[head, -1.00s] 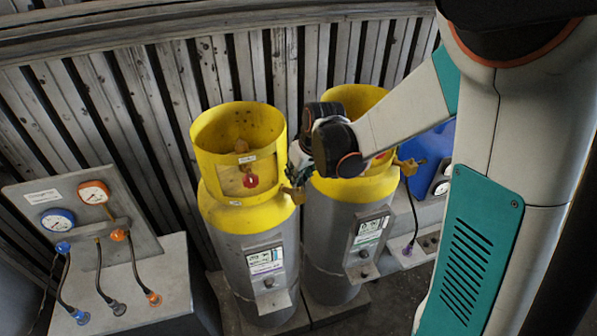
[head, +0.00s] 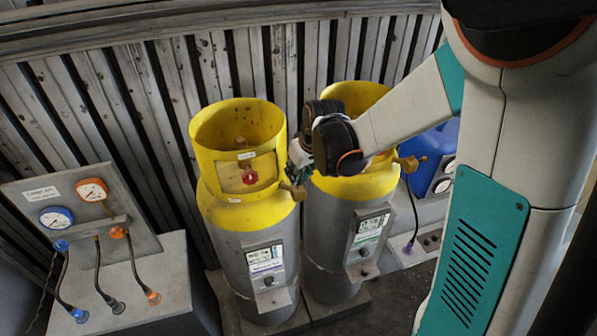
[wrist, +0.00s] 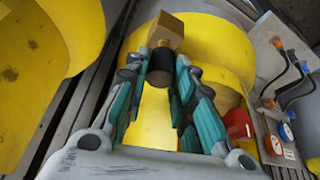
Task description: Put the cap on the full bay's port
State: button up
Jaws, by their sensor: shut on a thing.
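Two grey gas cylinders with yellow collars stand side by side in the head view, a left one (head: 259,255) and a right one (head: 336,230). A brass port (head: 297,192) juts from the left cylinder's right side. My gripper (head: 300,168) is above and beside that port, between the two collars. In the wrist view my gripper (wrist: 158,78) is shut on a small dark cylindrical cap (wrist: 161,67). The cap lines up with the brass port block (wrist: 165,31) beyond it; I cannot tell whether it is fully seated. The label print is too small to read.
A gauge panel (head: 135,228) with hoses stands at left. A red knob (head: 250,178) shows in the left collar's opening. Another brass fitting (head: 411,163) with a hose is beside the right cylinder. A slatted wall (head: 110,110) is close behind.

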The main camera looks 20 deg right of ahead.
jog(key=shift+f+b, duration=1.2)
jog(key=shift+f, duration=0.05)
jog(key=o, duration=0.9)
jog(key=shift+r, duration=0.1)
jog(key=v, duration=1.2)
jog(key=shift+s, duration=0.15)
